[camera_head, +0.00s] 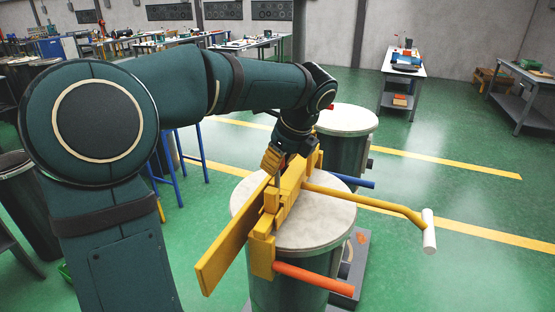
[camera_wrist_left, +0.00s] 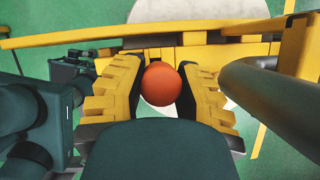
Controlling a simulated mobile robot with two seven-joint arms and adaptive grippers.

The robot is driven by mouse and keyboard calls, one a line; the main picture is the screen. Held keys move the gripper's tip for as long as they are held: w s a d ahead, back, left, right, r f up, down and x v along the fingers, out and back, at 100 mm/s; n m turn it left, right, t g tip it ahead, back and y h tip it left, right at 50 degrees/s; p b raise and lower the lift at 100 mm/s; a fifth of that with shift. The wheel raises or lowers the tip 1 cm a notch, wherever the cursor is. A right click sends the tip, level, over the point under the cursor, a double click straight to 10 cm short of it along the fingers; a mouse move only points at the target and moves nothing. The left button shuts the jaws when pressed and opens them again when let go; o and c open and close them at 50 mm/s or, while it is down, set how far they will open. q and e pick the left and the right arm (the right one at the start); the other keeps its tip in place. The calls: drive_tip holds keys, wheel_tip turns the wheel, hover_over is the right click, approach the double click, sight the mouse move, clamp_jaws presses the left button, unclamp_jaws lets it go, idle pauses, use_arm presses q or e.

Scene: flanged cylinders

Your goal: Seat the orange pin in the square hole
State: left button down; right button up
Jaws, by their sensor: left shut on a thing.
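My left gripper (camera_head: 283,160) is above the yellow fixture (camera_head: 291,194) on top of the near flanged cylinder. In the left wrist view, the gripper (camera_wrist_left: 161,92) is shut on the orange pin (camera_wrist_left: 162,84), whose round end shows between the two yellow fingers. In the head view the held pin is hidden by the hand and fixture. I cannot make out the square hole in either view, nor whether the pin touches the fixture. My right gripper is not in view.
An orange-red rod (camera_head: 315,278), a blue rod (camera_head: 352,180) and a yellow bent handle (camera_head: 370,203) with a white grip stick out to the right of the fixture. A long yellow bar (camera_head: 228,245) runs toward the front left. A second cylinder (camera_head: 345,120) stands behind.

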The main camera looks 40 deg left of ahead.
sight(278, 177)
use_arm(q)
drive_tip(key=shift+p, duration=0.3)
idle(0.5)
drive_tip(key=shift+f+b, duration=0.9)
drive_tip(key=shift+f, duration=0.9)
idle(0.7)
drive_tip(key=shift+f, duration=0.3)
drive_tip(key=shift+d, duration=0.1)
idle(0.3)
drive_tip(key=shift+r+p, duration=0.25)
drive_tip(key=shift+p, duration=0.1)
drive_tip(key=shift+r+p, duration=0.2)
drive_tip(key=shift+p, duration=0.1)
idle(0.4)
drive_tip(key=shift+p, duration=0.6)
idle(1.0)
drive_tip(key=shift+f, duration=0.35)
idle(0.4)
idle(0.6)
